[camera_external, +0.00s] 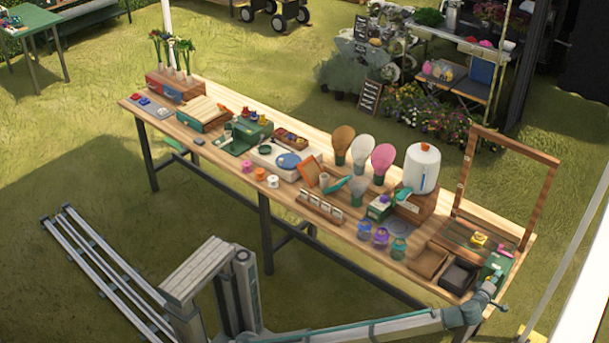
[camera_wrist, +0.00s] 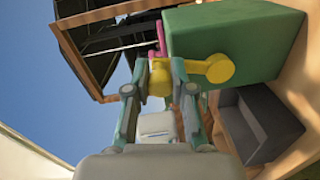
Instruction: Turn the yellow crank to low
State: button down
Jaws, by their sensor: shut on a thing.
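The yellow crank shows in the wrist view, with its round hub (camera_wrist: 220,68) on the side of a green box (camera_wrist: 245,35). Its arm runs left from the hub to a knob (camera_wrist: 159,82). My gripper (camera_wrist: 160,75) is shut on the knob, with one finger on each side of it. In the external view my gripper (camera_external: 492,287) is at the right end of the table, against the green box (camera_external: 497,264). The crank itself is hidden there by my gripper. I cannot read any low mark on the box.
A dark open bin (camera_wrist: 258,125) stands beside the green box, also seen in the external view (camera_external: 459,277). A brown bin (camera_external: 428,260) is left of it. A tall wooden frame (camera_external: 530,197) stands behind. A pink piece (camera_wrist: 160,38) shows beyond the crank.

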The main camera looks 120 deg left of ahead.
jog(key=c, duration=1)
grip_release()
jog(key=d, duration=0.4)
jog(key=s+d, duration=0.1)
jog(key=d, duration=0.3)
jog(key=s+d, duration=0.1)
jog(key=d, duration=0.2)
jog(key=shift+d+r, duration=0.35)
jog(key=shift+d, duration=0.05)
